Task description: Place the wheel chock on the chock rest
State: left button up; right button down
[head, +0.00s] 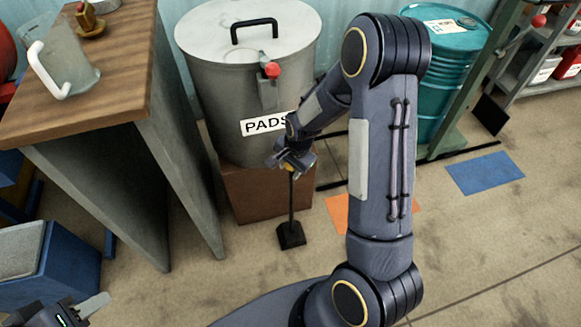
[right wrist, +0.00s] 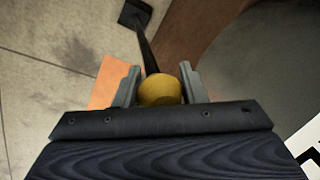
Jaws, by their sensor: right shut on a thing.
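The wheel chock appears as a black block (head: 291,236) at the bottom of a thin dark rod with a yellow knob on top. My right gripper (head: 290,160) is shut on the yellow knob (right wrist: 160,90), which sits between its fingers in the right wrist view. The rod hangs nearly upright in the head view. I cannot tell whether the block touches the floor. An orange floor patch (head: 338,212) lies to its right, partly behind my right arm, and a blue patch (head: 485,172) lies further right. I cannot tell which is the chock rest. My left gripper (head: 82,312) is partly cut off at the bottom left.
A grey lidded bin (head: 215,85) labelled PADS stands on a brown block (head: 262,195) behind the chock. A wooden workbench (head: 110,85) with a clear jug (head: 65,65) stands left. A teal drum (head: 445,65) stands behind my right arm. Floor at front right is clear.

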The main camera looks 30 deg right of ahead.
jog(key=shift+f, duration=0.15)
jog(key=c, duration=0.9)
grip_release()
jog(key=shift+r, duration=0.45)
jog(key=r+p, duration=0.1)
jog(key=r, duration=0.2)
jog(key=s+r+p, duration=0.1)
jog(key=r, duration=0.3)
jog(key=s+r+p, duration=0.1)
jog(key=r+p, duration=0.1)
jog(key=r, duration=0.2)
jog(key=shift+s+d, duration=0.1)
jog(key=shift+d, duration=0.25)
jog(key=s+a+r+n+t+y, duration=0.1)
jog(key=s+a+r+n, duration=0.3)
jog(key=s, duration=0.6)
jog(key=s+a+r+n+t+y, duration=0.2)
jog(key=s+a+r+n, duration=0.1)
jog(key=s+r+n, duration=0.5)
notch_tip(320, 180, up, 2)
jog(key=shift+s+a+r+t, duration=0.2)
jog(key=shift+s+a+t, duration=0.15)
jog(key=shift+s, duration=0.8)
